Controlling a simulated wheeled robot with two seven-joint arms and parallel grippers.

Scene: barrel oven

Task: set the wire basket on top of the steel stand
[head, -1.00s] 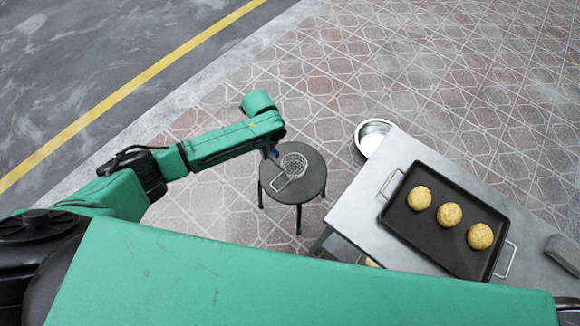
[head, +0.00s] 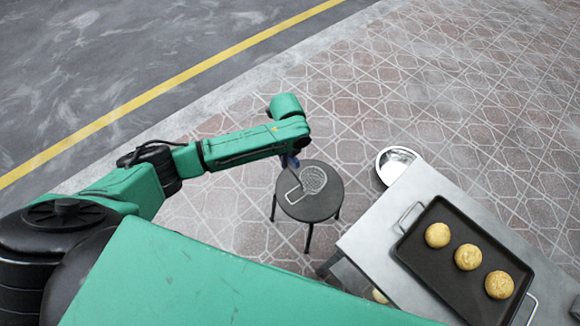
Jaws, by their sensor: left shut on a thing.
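The wire basket (head: 314,179), a small round mesh bowl with a handle, shows over the dark round top of a stool (head: 322,208). I cannot tell whether it rests on the stool top or is held just above it. My left gripper (head: 291,164) is at the basket's left side, shut on the basket; its fingers are small and partly hidden under my wrist. A steel-topped stand (head: 372,235) is at the right, apart from the basket. My right gripper is not in view.
A black tray (head: 425,252) with three round buns (head: 468,257) lies on the steel top. A shiny metal bowl (head: 395,163) is beside its far corner. The steel top's left part is bare. Open paving surrounds the stool.

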